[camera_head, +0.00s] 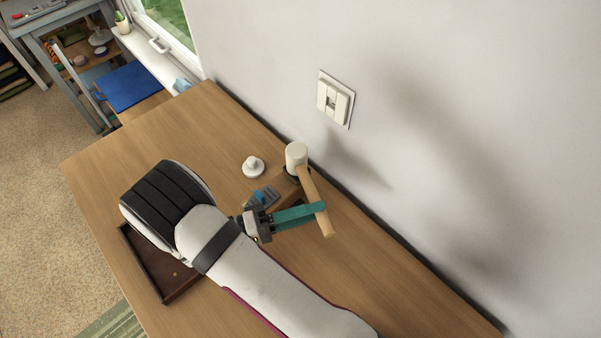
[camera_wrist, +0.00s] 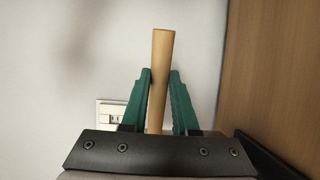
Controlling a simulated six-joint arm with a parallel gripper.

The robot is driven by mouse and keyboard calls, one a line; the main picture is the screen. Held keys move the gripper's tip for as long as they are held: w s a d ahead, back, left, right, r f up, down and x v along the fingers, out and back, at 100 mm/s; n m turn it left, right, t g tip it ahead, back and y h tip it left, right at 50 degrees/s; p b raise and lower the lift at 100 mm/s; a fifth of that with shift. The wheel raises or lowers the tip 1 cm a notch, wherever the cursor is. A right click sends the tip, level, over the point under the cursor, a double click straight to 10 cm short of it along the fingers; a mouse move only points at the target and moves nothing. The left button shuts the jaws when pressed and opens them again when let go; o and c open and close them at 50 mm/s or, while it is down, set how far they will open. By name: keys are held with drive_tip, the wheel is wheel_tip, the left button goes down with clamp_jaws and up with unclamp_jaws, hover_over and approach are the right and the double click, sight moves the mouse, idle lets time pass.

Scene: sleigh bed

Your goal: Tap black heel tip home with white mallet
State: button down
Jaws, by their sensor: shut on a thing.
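My gripper (camera_head: 318,211), with teal fingers, is shut on the pale wooden handle of the white mallet (camera_head: 296,155). The mallet's white head is at the far end of the handle, close to the wall. In the wrist view my gripper (camera_wrist: 160,85) has a finger on each side of the mallet handle (camera_wrist: 161,50); the head is not seen there. A dark shape (camera_head: 288,176) shows just below the mallet head, partly covered by it. I cannot tell whether it is the black heel tip or whether the mallet touches it.
A white round knob-like thing (camera_head: 253,167) stands left of the mallet head. A small grey-and-blue item (camera_head: 263,196) lies beside my wrist. A dark brown tray (camera_head: 158,283) is partly under my arm. The wall with a switch plate (camera_head: 335,99) borders the wooden table (camera_head: 200,130).

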wheel_tip(320, 180, up, 7)
drive_tip(key=shift+f, duration=0.15)
drive_tip(key=shift+r, duration=1.5)
drive_tip(key=c, duration=1.3)
unclamp_jaws()
clamp_jaws()
drive_tip(key=shift+f, duration=0.1)
